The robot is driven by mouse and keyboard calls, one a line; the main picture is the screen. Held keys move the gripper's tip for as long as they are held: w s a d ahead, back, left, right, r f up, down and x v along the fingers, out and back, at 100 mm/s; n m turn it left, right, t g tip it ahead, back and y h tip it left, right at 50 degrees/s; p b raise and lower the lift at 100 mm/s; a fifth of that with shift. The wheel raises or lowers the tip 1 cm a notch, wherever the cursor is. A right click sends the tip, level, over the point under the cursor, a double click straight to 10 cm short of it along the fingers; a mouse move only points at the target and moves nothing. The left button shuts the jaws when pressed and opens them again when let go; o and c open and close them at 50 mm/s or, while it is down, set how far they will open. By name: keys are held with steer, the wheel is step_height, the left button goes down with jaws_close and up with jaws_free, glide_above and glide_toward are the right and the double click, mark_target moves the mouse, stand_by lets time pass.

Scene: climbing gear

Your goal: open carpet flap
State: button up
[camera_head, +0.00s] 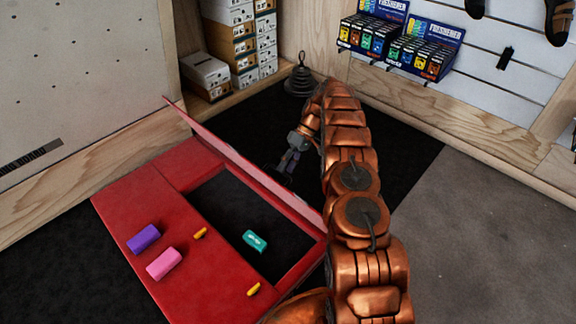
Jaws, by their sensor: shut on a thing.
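A red pad (153,190) lies on the floor at the left centre. Its carpet flap (225,149) is raised along the pad's far right edge and shows as a thin, slanted red strip, seen nearly edge-on. Inside the pad's frame lies a black recessed area (222,217). My gripper (286,166) is at the far side of the raised flap, shut on it. The fingertips are small and partly hidden, so the exact grip point is unclear. My copper arm reaches over from the lower right.
A teal block (255,241) lies in the black area. A stack of dark weights (300,80), boxes (240,45) and wooden walls stand behind. Grey floor (480,240) is clear at right.

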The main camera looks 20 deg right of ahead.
steer(key=shift+s+d, duration=0.1)
steer(key=shift+d, duration=0.05)
step_height(320, 180, up, 10)
stand_by(0.6)
stand_by(0.5)
